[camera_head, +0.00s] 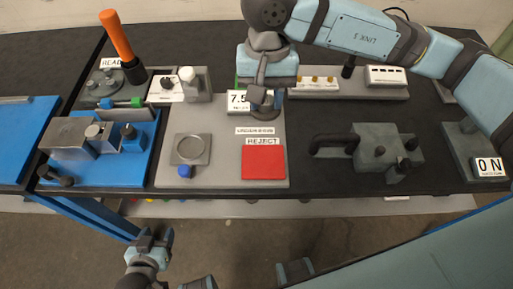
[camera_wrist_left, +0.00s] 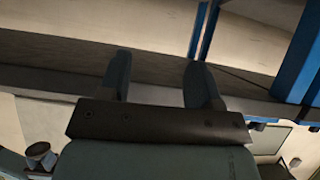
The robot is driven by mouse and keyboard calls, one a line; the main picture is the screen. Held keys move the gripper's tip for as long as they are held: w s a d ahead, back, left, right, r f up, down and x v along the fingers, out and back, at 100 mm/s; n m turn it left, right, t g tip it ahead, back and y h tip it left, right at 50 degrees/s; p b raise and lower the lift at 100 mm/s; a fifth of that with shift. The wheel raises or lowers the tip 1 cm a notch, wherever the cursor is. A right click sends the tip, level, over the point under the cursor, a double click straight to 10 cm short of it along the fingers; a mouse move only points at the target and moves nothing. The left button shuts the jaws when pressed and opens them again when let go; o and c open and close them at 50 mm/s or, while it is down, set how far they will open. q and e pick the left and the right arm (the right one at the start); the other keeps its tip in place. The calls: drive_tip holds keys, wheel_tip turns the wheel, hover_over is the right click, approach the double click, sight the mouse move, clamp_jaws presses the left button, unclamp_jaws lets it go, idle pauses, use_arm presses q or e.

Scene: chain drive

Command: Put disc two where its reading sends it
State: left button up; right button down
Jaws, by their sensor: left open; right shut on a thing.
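My right gripper (camera_head: 264,92) reaches in from the upper right and is shut on a dark round thing (camera_head: 265,114), mostly hidden by the fingers. I cannot read a mark on it, so I cannot tell whether it is disc two. It is beside a display (camera_head: 237,99) that reads about 7.5, partly covered by the gripper. A red pad (camera_head: 263,163) under a REJECT label (camera_head: 263,141) is bare. My left gripper (camera_head: 152,236) is open and empty below the table's front edge; its parted fingers show in the left wrist view (camera_wrist_left: 160,78).
A grey round dish (camera_head: 190,149) with a blue knob is left of the red pad. A blue fixture (camera_head: 137,165) and an orange-handled tool (camera_head: 116,36) stand at the left. A dark handled block (camera_head: 388,146) and an ON sign (camera_head: 489,167) are at the right.

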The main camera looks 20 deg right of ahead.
drive_tip(key=shift+f, duration=0.4)
drive_tip(key=p, duration=0.1)
hover_over(263, 162)
wheel_tip(263, 162, down, 6)
drive_tip(key=f, duration=0.7)
drive_tip(key=shift+w+f+p, duration=0.2)
drive_tip(key=shift+w+p, duration=0.05)
drive_tip(key=shift+p, duration=0.05)
drive_tip(key=shift+f, duration=0.5)
use_arm(q)
drive_tip(key=shift+v, duration=0.8)
use_arm(e)
drive_tip(key=shift+f, duration=2.05)
drive_tip(key=shift+f, duration=0.25)
drive_tip(key=c, duration=0.8)
unclamp_jaws()
drive_tip(key=shift+r, duration=0.1)
use_arm(q)
drive_tip(key=shift+d, duration=0.1)
